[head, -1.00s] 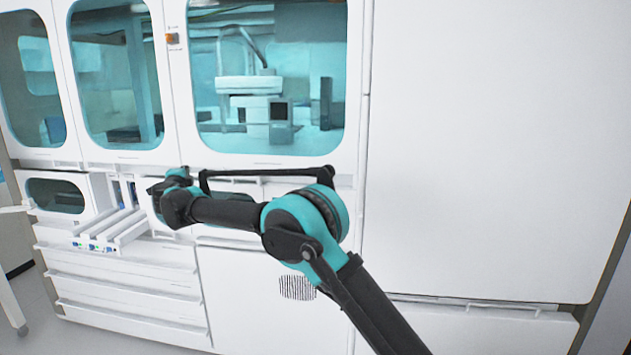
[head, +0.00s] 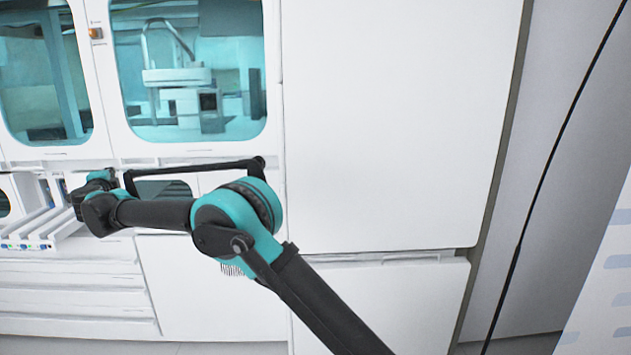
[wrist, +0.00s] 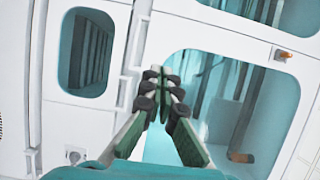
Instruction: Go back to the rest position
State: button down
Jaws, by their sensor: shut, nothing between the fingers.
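My gripper shows in the wrist view (wrist: 161,82) with its dark, padded fingertips drawn together and nothing between them. It points at the white machine (wrist: 75,130) and its tinted windows, and does not appear to touch it. In the head view my black and teal arm reaches leftward from the bottom, in front of the machine. The wrist end is at the left, close to the white tube tracks (head: 48,226) in the picture. The fingers cannot be made out there, and the gap to the tracks cannot be told.
A large tinted window (head: 190,115) is behind and above my arm. A big plain white panel (head: 390,120) fills the middle. A black cable (head: 541,180) hangs at the right before a grey wall. A white surface with pale blue marks (head: 605,280) stands at the far right.

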jog(key=w+d+r+n+y, duration=0.2)
jog(key=w+d+r+n, duration=0.15)
jog(key=w+d, duration=0.4)
jog(key=w+d+n+g+y, duration=0.1)
jog(key=d+n+g+y, duration=0.35)
jog(key=d, duration=1.65)
jog(key=s+d+f+n+g+h, duration=0.1)
jog(key=s+d+f+n+h, duration=0.15)
jog(key=s+d+f, duration=0.65)
jog(key=s+d+f+n+g+h, duration=0.1)
jog(key=s+d+f+n+h, duration=0.2)
jog(key=d, duration=1.2)
jog(key=s+d+f+n+g+h, duration=0.1)
jog(key=s+d+f+g+h, duration=0.2)
jog(key=d+f, duration=0.7)
jog(key=s+d+f+g+h, duration=0.1)
jog(key=s+d+f, duration=0.3)
jog(key=s+d, duration=0.3)
jog(key=s+d+f+m+h, duration=0.1)
jog(key=s+d+f, duration=0.3)
jog(key=s+d, duration=0.4)
jog(key=s+d+f+g+h, duration=0.1)
jog(key=s+d+f+h, duration=0.2)
jog(key=s+d+f, duration=0.2)
jog(key=s+d, duration=0.2)
jog(key=s, duration=0.2)
jog(key=shift+s+d+g, duration=0.15)
jog(key=shift+s+g, duration=0.05)
jog(key=shift+g, duration=0.15)
